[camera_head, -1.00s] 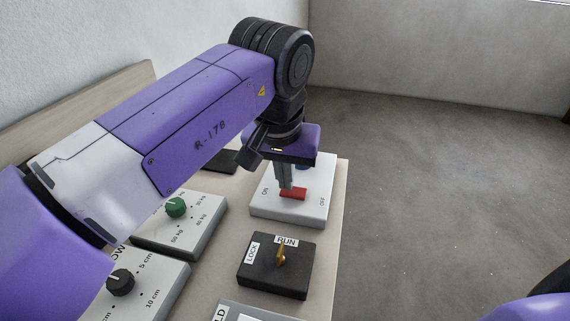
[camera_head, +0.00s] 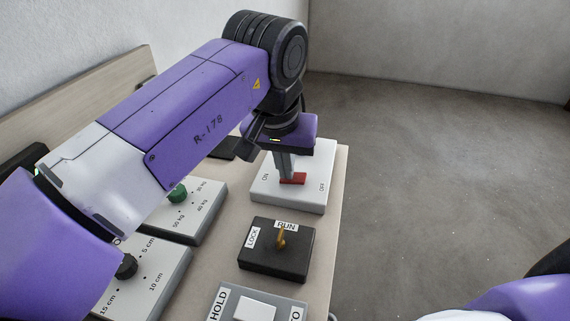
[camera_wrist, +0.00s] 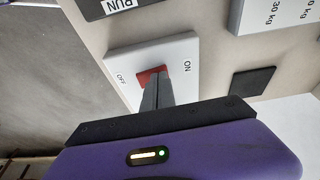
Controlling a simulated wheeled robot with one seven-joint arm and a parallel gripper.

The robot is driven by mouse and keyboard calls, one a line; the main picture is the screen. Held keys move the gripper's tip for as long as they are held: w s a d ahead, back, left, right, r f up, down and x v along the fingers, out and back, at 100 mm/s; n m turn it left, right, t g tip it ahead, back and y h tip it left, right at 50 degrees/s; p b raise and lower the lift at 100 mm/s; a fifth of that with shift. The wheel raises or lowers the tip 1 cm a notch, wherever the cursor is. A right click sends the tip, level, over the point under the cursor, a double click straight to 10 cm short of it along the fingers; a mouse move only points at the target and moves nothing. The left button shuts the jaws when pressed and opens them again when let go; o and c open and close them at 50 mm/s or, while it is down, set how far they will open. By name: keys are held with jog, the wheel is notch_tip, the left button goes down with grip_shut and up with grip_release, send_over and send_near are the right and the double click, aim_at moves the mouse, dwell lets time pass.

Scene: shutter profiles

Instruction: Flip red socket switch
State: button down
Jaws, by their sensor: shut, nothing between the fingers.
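The red rocker switch (camera_head: 293,178) sits in a white socket plate (camera_head: 318,170) with ON on its left and OFF on its right in the head view. My gripper (camera_head: 285,178) is shut, points down, and its tips are at the red switch, on the ON side. In the wrist view the red switch (camera_wrist: 150,74) shows past the shut fingers (camera_wrist: 155,88), which cover part of it. The white plate (camera_wrist: 185,50) is around it. I cannot tell whether the tips press the switch or which way it is tilted.
A black LOCK/RUN key box (camera_head: 270,262) stands nearer on the panel, with a HOLD box (camera_head: 222,312) below it. White dial boxes with a green knob (camera_head: 178,193) and a black knob (camera_head: 126,266) are at left. Open floor (camera_head: 440,190) lies to the right.

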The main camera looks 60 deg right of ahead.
jog(key=shift+s+d+r+p, duration=0.25)
jog(key=shift+s+p, duration=0.1)
jog(key=shift+s, duration=0.3)
jog(key=shift+w+r+p, duration=0.1)
jog(key=shift+r+p, duration=0.4)
jog(key=shift+p, duration=0.05)
jog(key=r+p, duration=0.3)
jog(key=shift+w+r, duration=0.1)
jog(key=shift+w, duration=0.1)
jog(key=p+v, duration=0.1)
jog(key=v, duration=0.8)
jog(key=shift+w+a+r, duration=0.25)
jog(key=shift+w+a, duration=0.25)
jog(key=shift+w, duration=0.15)
